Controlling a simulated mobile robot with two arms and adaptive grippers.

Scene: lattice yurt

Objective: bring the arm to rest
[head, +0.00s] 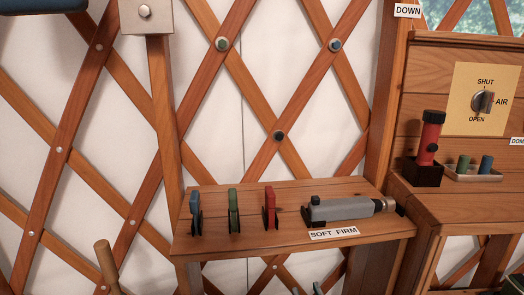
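My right gripper (306,290) shows only as two pale blue-grey fingertips at the bottom edge of the head view. They are a little apart, with nothing seen between them. The rest of it is below the frame. It appears below and in front of the wooden shelf (240,246), touching nothing that I can see. My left gripper is not in view.
The shelf holds blue (196,212), green (234,211) and red (269,207) upright pieces and a grey cylindrical tool (340,210). At right are a red torch-like cylinder (430,138), a small tray (478,178) and a yellow dial plate (484,80). A wooden handle (105,265) stands lower left.

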